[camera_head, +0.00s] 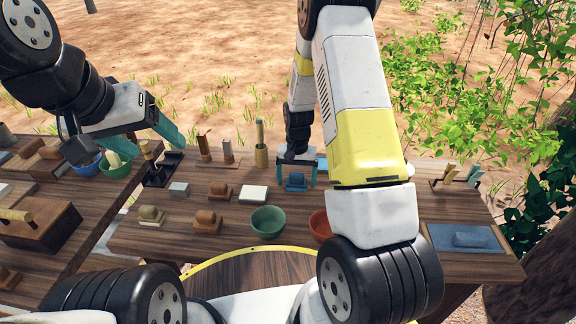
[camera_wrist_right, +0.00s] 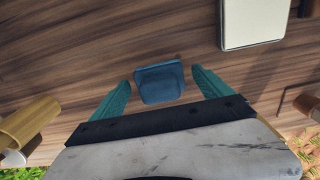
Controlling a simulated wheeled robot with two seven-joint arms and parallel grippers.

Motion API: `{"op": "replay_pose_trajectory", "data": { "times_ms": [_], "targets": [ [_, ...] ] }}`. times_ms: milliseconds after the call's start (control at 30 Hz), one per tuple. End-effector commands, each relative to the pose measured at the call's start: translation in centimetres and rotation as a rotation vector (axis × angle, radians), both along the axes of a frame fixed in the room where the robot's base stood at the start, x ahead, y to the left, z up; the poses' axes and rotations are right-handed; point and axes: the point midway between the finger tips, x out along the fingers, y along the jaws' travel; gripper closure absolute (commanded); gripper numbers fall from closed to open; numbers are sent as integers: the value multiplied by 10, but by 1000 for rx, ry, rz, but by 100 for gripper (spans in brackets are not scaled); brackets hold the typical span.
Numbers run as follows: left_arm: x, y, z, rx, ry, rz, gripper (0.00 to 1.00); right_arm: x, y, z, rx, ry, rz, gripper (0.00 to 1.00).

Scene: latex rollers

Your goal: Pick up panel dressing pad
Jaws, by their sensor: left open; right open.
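A small blue block-like pad (camera_head: 296,181), which looks like the panel dressing pad, lies on the wooden table. My right gripper (camera_head: 293,172) is over it, pointing down, with its teal fingers open on either side. In the right wrist view the pad (camera_wrist_right: 160,83) sits between the tips of the open right gripper (camera_wrist_right: 162,85); small gaps show on both sides. My left gripper (camera_head: 146,146) is open and empty above the left part of the table, near the bowls.
A white block (camera_head: 253,193) lies left of the pad, also in the right wrist view (camera_wrist_right: 250,22). A green bowl (camera_head: 267,221) and an orange bowl (camera_head: 320,224) stand in front. A wooden cup (camera_head: 261,156) with a stick stands behind. A blue tray (camera_head: 440,238) lies right.

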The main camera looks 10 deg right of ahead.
Motion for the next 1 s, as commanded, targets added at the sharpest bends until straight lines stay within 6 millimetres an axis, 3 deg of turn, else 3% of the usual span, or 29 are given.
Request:
{"op": "replay_pose_trajectory", "data": {
  "times_ms": [267,633,867,1000],
  "targets": [
    [0,0,0,0,0,0,30,1,0,-3,0,-2,0,13],
    [0,0,0,0,0,0,30,1,0,-2,0,-2,0,84],
    [0,0,0,0,0,0,30,1,0,1,0,-3,0,84],
    [0,0,0,0,0,0,30,2,0,21,0,-6,0,84]
  ]
}}
